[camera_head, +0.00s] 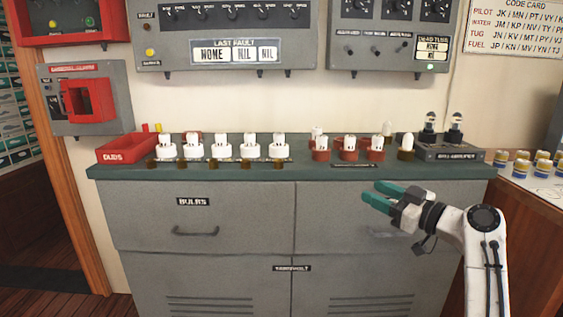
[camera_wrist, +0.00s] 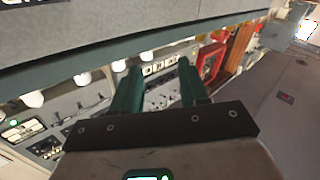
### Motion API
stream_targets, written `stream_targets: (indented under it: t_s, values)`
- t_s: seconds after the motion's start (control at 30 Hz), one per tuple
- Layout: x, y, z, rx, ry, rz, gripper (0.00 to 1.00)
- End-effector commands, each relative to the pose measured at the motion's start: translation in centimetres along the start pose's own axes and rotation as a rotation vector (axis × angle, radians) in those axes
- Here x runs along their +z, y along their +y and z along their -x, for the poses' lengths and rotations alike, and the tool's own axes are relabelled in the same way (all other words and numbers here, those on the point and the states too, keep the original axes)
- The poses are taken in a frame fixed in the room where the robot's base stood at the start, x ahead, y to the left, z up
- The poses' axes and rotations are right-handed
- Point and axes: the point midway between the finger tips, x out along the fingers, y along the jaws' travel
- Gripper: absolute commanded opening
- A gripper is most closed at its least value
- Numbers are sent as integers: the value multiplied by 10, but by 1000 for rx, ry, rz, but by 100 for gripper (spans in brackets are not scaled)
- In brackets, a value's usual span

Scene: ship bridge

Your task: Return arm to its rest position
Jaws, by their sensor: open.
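My gripper (camera_head: 378,197) is at the end of my white arm at the lower right of the head view. Its two teal fingers point left and are apart, with nothing between them. It is in front of the right side of the grey cabinet (camera_head: 245,224), a little below the green counter top (camera_head: 290,178). In the wrist view the two teal fingers (camera_wrist: 155,88) are also spread and empty, with the counter edge (camera_wrist: 60,62) running behind them and the picture tilted.
On the counter stand a red DUDS tray (camera_head: 124,148), several white bulbs (camera_head: 222,148), several red-based bulbs (camera_head: 348,148) and a grey bulb tester (camera_head: 450,148). Control panels (camera_head: 222,52) hang above. Yellow-and-blue cylinders (camera_head: 520,167) stand at the right. Space before the cabinet's left side looks clear.

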Motion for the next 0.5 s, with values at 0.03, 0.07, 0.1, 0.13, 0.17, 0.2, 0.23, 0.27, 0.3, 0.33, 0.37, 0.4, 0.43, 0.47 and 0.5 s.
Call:
stream_targets:
  t_s: [0.03,0.07,0.1,0.13,0.17,0.2,0.23,0.27,0.3,0.33,0.37,0.4,0.43,0.47,0.5]
  values:
    - [34,-19,9,-12,-73,-34,44]
    - [51,-29,15,-16,-115,-55,44]
    - [74,-42,24,-21,-174,-83,44]
    - [91,-53,31,-24,-218,-105,44]
    - [107,-63,39,-24,-262,-127,44]
    - [128,-77,51,-26,-321,-156,44]
    - [142,-88,60,-25,-366,-178,44]
    - [157,-100,70,-24,-411,-201,44]
    - [176,-115,83,-22,-472,-232,44]
    - [189,-127,94,-17,-517,-254,44]
    - [202,-138,106,-12,-564,-277,44]
    - [218,-154,122,-2,-625,-307,44]
    - [229,-165,136,6,-672,-330,44]
    - [240,-178,149,15,-720,-354,44]
    - [253,-193,168,30,-782,-385,44]
